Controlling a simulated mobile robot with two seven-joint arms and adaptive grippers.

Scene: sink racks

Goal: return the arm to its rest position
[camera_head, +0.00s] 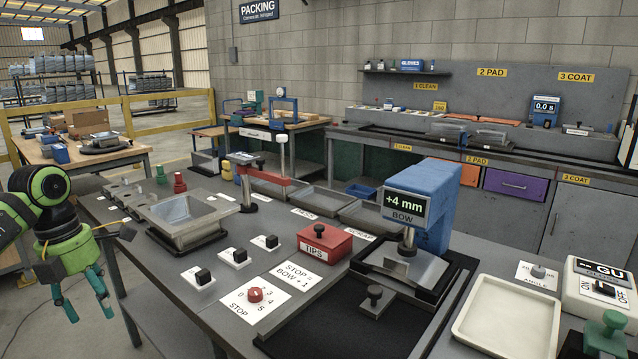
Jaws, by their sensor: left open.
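My left arm comes in from the left edge, and its black and green wrist (50,200) hangs beside the left end of the grey workbench (215,293). My left gripper (86,305) points down over the floor, off the bench edge. Its two teal fingers are apart, with nothing between them. My right gripper does not show.
On the bench stand a grey basin (183,218), a red TIPS box (324,243), a blue gauge (430,205) reading +4 mm, and a cream tray (507,318). A wooden table (80,157) stands behind my left arm. Floor is free below the gripper.

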